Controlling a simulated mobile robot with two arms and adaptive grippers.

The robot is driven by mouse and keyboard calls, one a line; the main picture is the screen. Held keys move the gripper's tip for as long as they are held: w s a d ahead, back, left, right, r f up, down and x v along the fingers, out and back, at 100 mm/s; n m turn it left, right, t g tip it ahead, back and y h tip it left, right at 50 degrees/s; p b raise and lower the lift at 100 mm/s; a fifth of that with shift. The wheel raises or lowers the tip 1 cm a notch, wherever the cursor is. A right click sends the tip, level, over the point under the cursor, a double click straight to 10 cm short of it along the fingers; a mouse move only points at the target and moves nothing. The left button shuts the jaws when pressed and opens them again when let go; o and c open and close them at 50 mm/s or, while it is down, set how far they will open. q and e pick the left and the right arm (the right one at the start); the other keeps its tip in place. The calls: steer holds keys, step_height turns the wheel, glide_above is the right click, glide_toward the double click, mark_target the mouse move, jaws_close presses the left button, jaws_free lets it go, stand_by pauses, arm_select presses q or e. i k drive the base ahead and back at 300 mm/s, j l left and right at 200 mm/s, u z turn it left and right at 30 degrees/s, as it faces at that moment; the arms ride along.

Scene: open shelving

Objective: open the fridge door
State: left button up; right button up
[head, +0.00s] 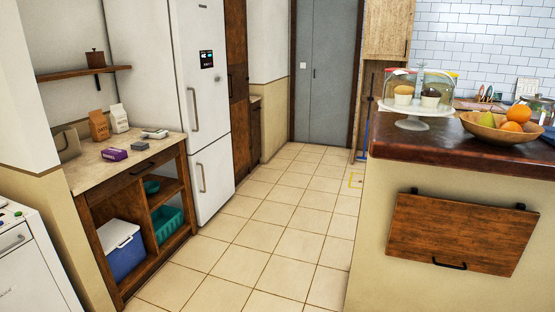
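The fridge (207,95) is a tall white unit on the left side of the room, with an upper door and a lower door. Both doors look shut. The upper door has a vertical metal handle (194,110) near its left edge and a small dark display panel. The lower door (212,178) has its own vertical handle (202,177), also on the left. Neither of my grippers is in the head view.
A wooden side table (150,165) with boxes and bags on top stands just left of the fridge. A counter (460,142) with a fruit bowl (503,126) and a covered cake stand (413,108) is on the right. The tiled floor (265,235) between is clear. A grey door (325,70) closes the back.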

mark_target(199, 39)
steer(key=i+j+u, duration=0.15)
steer(key=i+u, duration=0.2)
steer(key=i, duration=0.9)
steer(key=i+l+u, duration=0.15)
steer(key=i+u, duration=0.15)
steer(key=i, duration=0.9)
